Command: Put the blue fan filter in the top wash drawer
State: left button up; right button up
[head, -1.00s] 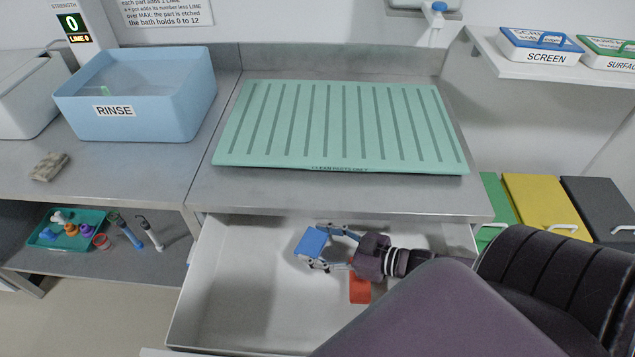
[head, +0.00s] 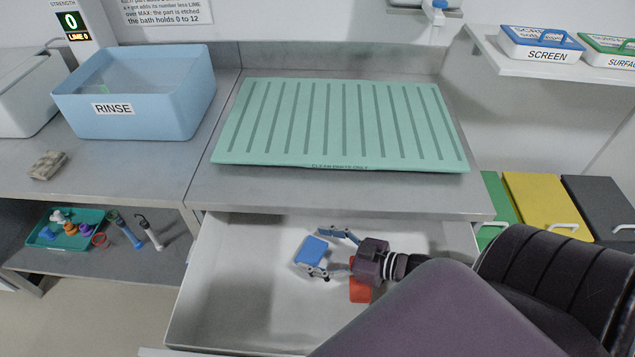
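The blue fan filter (head: 312,250) is a small blue block inside the open white drawer (head: 240,285), below the counter. It seems to rest on the drawer floor, slightly tilted in the picture. My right gripper (head: 328,252) reaches into the drawer from the right. Its fingers are spread; the upper finger stands apart from the filter, and the lower finger is beside or against the filter's lower edge. A red block (head: 360,291) lies in the drawer, partly hidden under my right gripper. My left gripper is not in view.
A green ribbed mat (head: 340,125) lies on the counter above the drawer. A blue RINSE tub (head: 135,95) stands left. A teal tray (head: 45,236) with small parts is on the lower shelf. Green, yellow (head: 545,200) and dark bins stand right. The drawer's left part is empty.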

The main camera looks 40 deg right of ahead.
jog(key=shift+r+p, duration=0.35)
jog(key=shift+r, duration=0.25)
jog(key=shift+v, duration=3.8)
jog(key=shift+a, duration=0.15)
